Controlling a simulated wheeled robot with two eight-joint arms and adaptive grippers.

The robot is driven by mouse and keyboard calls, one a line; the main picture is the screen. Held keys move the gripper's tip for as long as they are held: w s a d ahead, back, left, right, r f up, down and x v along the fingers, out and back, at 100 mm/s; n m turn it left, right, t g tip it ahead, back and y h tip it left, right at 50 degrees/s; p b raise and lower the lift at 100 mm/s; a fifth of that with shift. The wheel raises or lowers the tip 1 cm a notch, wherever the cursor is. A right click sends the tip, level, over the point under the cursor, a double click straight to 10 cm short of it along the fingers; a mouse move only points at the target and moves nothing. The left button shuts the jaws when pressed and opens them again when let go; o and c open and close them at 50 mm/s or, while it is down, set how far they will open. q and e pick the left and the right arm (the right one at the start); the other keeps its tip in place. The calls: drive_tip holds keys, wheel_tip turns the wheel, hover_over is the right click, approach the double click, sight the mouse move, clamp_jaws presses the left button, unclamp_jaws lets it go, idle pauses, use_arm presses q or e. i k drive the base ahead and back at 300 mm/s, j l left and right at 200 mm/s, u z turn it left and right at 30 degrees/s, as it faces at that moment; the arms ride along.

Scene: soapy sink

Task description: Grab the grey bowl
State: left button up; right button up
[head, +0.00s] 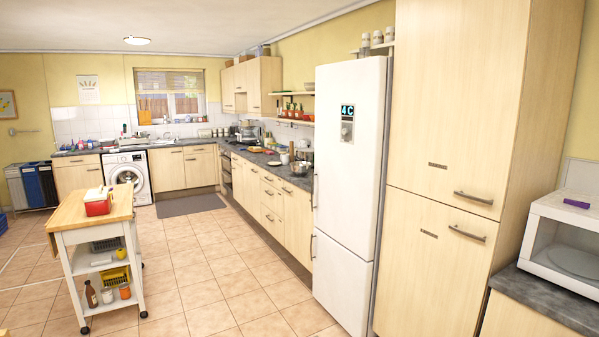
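I cannot make out the grey bowl for certain. A small metallic bowl-like item (300,168) sits on the near end of the long dark counter along the right wall. A greyish dish (309,86) rests on the upper wall shelf. Both are small and far off, so their exact kind is unclear. The sink area at the back wall is too distant to read. Neither of my grippers shows in the head view.
A wheeled trolley (93,219) with a red and white box (97,201) stands at the left. A white fridge (348,190) and tall cupboard (460,170) stand at the right. A dark mat (191,205) lies before the back cabinets. The tiled floor (215,270) between is clear.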

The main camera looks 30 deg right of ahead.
sight(298, 167)
drive_tip(key=i+l+z, duration=0.15)
drive_tip(key=i, duration=0.25)
drive_tip(key=i+l+z, duration=0.2)
drive_tip(key=i, duration=0.15)
drive_tip(key=i+z, duration=0.15)
drive_tip(key=i, duration=2.35)
drive_tip(key=i+z, duration=0.15)
drive_tip(key=i, duration=0.4)
drive_tip(key=i+j+z, duration=0.15)
drive_tip(key=i, duration=0.35)
drive_tip(key=i+j+z, duration=0.15)
drive_tip(key=i, duration=0.4)
drive_tip(key=i+j+z, duration=0.15)
drive_tip(key=i, duration=0.35)
drive_tip(key=i+z, duration=0.5)
drive_tip(key=i+j+z, duration=0.2)
drive_tip(key=i+z, duration=0.25)
drive_tip(key=i+j+z, duration=0.3)
drive_tip(key=z, duration=0.2)
drive_tip(key=i+j+z, duration=0.45)
drive_tip(key=k+j, duration=0.05)
drive_tip(key=k, duration=0.05)
